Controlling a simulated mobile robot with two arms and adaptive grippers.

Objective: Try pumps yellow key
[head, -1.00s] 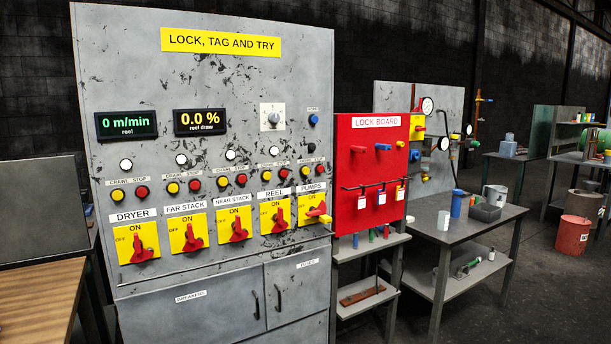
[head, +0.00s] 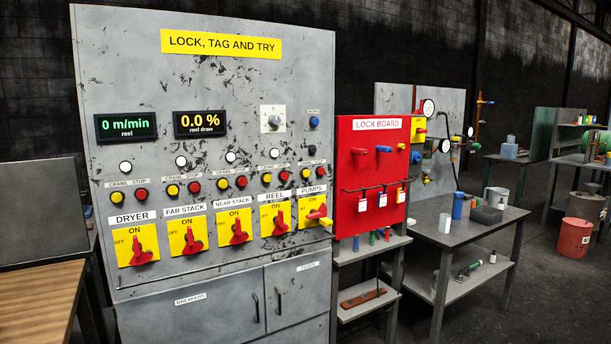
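The grey control cabinet (head: 190,75) fills the left and middle of the head view. The PUMPS column is its rightmost, with a yellow button (head: 306,174) under the CRAWL side of its label and a red button (head: 321,172) beside it. Below, the PUMPS switch (head: 313,208) has a yellow plate, and its red handle lies across it, unlike the more upright handles of the other switches. A small yellow piece (head: 326,222) sits at the handle's lower right; I cannot tell exactly what it is. Neither of my grippers shows.
A red lock board (head: 352,142) with pegs and hanging tags stands just right of the cabinet, above a small shelf stand (head: 372,248). A grey table (head: 465,235) with cups and containers is further right. A wooden bench (head: 35,290) stands at lower left. Floor is open at right.

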